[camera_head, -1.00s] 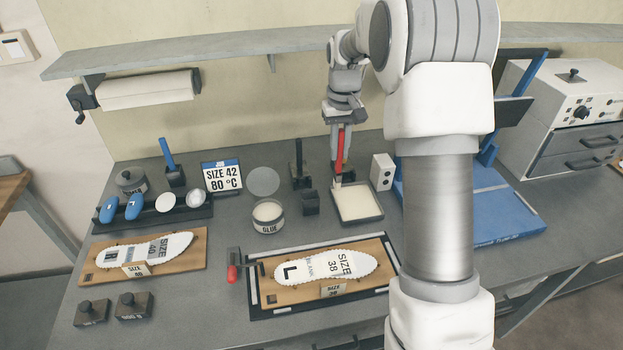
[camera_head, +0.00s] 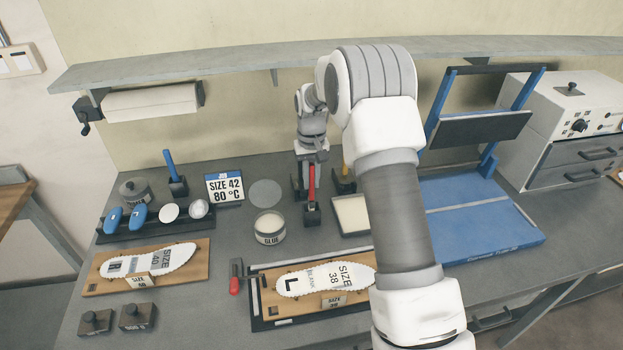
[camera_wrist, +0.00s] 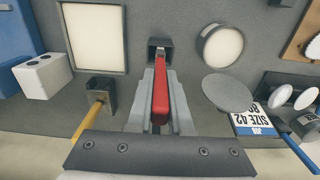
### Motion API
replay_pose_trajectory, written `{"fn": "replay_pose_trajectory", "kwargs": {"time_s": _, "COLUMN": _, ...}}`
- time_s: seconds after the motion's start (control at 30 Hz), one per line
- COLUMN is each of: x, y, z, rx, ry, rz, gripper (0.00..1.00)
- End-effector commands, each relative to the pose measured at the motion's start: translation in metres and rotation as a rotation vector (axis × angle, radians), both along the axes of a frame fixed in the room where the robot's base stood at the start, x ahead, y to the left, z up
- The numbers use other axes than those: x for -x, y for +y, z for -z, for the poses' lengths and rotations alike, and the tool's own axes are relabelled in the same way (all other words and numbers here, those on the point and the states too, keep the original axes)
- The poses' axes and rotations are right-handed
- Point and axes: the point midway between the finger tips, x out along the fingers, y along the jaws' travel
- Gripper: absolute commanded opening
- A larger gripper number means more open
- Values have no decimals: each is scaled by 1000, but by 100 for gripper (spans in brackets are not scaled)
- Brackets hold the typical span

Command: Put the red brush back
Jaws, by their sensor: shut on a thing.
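The red brush (camera_head: 312,180) stands upright in my gripper (camera_head: 309,192). In the wrist view the red handle (camera_wrist: 161,95) lies between the two grey fingers of my gripper (camera_wrist: 157,80), which are shut on it. A small black holder (camera_head: 312,213) is directly below the brush. The holder also shows in the wrist view (camera_wrist: 157,48), with the brush's lower end at its opening. I cannot tell how deep the brush sits in it, and its bristles are hidden.
A yellow-handled brush (camera_wrist: 94,108) stands in a black holder close beside my gripper. A pale tray (camera_head: 350,214) lies to the right, partly behind my arm. The glue pot (camera_head: 269,230) is front left, with a grey disc (camera_head: 265,193) behind it. A shelf (camera_head: 240,75) runs above.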

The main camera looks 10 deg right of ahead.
Motion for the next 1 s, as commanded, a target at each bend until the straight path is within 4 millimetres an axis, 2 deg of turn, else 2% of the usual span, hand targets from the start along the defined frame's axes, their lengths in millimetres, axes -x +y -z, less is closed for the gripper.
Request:
{"fn": "replay_pose_trajectory", "kwargs": {"time_s": 0.57, "x": 0, "y": 0, "z": 12, "rx": 0, "ry": 0, "rz": 0, "gripper": 0}}
{"fn": "replay_pose_trajectory", "kwargs": {"time_s": 0.6, "x": 0, "y": 0, "z": 12, "rx": 0, "ry": 0, "rz": 0, "gripper": 22}}
{"fn": "replay_pose_trajectory", "kwargs": {"time_s": 0.73, "x": 0, "y": 0, "z": 12, "rx": 0, "ry": 0, "rz": 0, "gripper": 45}}
{"fn": "replay_pose_trajectory", "kwargs": {"time_s": 0.77, "x": 0, "y": 0, "z": 12, "rx": 0, "ry": 0, "rz": 0, "gripper": 48}}
{"fn": "replay_pose_trajectory", "kwargs": {"time_s": 1.0, "x": 0, "y": 0, "z": 12, "rx": 0, "ry": 0, "rz": 0, "gripper": 48}}
